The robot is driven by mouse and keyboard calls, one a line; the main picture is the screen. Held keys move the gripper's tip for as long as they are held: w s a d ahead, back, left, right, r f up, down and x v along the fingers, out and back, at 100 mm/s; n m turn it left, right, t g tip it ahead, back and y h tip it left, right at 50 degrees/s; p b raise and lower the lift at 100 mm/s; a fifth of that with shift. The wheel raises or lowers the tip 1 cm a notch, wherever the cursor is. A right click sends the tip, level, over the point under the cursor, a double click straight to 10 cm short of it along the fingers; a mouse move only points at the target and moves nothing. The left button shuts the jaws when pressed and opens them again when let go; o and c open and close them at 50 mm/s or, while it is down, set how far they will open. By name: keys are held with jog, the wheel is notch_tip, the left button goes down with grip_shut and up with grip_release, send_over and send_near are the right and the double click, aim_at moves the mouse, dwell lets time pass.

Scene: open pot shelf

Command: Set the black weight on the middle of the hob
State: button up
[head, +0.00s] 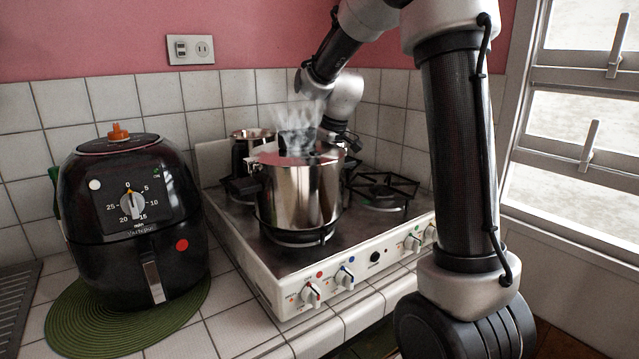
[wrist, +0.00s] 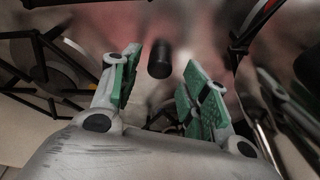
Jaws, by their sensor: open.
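The black weight (wrist: 159,60) shows in the wrist view as a small dark cylinder. It stands between the tips of my gripper (wrist: 161,77) as seen from the wrist, with a gap on both sides. The green-padded fingers are apart and hold nothing. The hob (head: 375,226) is a white-fronted stove with a dark top in the head view.
A steaming steel pot (head: 300,195) stands on the front burner. A second pot (head: 252,136) stands behind it. A bare black burner grate (head: 383,187) is at the right. A black air fryer (head: 130,215) stands left of the hob on a green mat (head: 75,325).

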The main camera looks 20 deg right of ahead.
jog(key=v, duration=0.9)
jog(key=shift+r, duration=0.4)
jog(key=shift+s+d, duration=0.1)
